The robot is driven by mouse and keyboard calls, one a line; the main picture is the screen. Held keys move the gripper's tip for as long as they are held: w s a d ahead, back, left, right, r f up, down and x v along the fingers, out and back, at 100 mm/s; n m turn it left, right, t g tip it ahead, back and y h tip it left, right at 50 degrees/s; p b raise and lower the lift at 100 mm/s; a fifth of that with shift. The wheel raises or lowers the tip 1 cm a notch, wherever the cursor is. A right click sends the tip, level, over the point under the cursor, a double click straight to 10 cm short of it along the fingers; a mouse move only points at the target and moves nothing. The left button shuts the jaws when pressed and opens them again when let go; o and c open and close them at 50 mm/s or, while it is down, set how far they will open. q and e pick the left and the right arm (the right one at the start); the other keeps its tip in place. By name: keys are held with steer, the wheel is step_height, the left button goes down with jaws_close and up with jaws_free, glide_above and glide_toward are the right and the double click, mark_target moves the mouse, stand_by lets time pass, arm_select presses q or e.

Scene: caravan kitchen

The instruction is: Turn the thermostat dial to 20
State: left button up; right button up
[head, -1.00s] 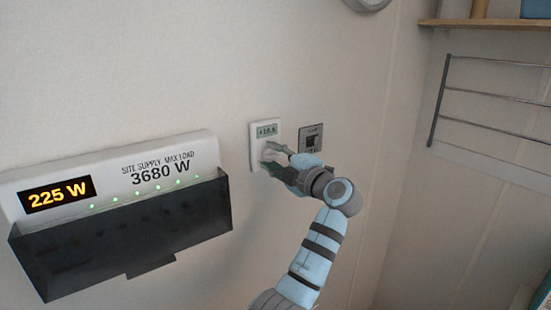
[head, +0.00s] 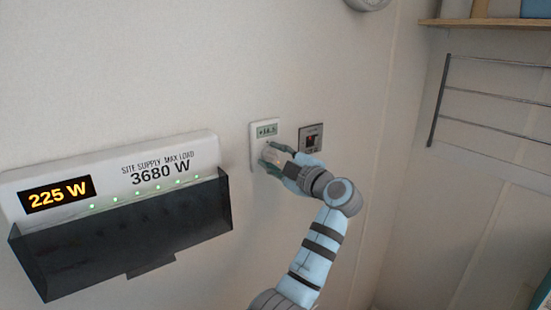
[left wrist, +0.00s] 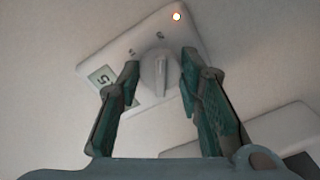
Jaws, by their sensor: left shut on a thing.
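The thermostat (head: 264,128) is a white upright plate on the wall, with a small grey display at its top. The display's digits are small; they look like about +18.5. Its round pale dial (left wrist: 159,74) with a raised grip bar is clear in the left wrist view. My left gripper (head: 274,155) reaches it from the right and covers part of it in the head view. In the left wrist view the two dark green fingers stand on either side of the dial, shut on it. My right gripper is in neither view.
A grey switch plate (head: 311,139) is close on the right of the thermostat, just above my gripper. A white supply panel (head: 110,165) reading 225 W, with a dark tray (head: 125,235) below, is at left. A wire rack (head: 495,95) hangs at right.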

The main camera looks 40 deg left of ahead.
arm_select(q)
steer(key=shift+f, duration=0.1)
steer(key=o, duration=1.2)
steer(key=shift+d, duration=0.2)
steer(key=v, duration=1.1)
steer(key=shift+s+d, duration=0.2)
steer(key=shift+d, duration=0.1)
steer(key=shift+a, duration=0.15)
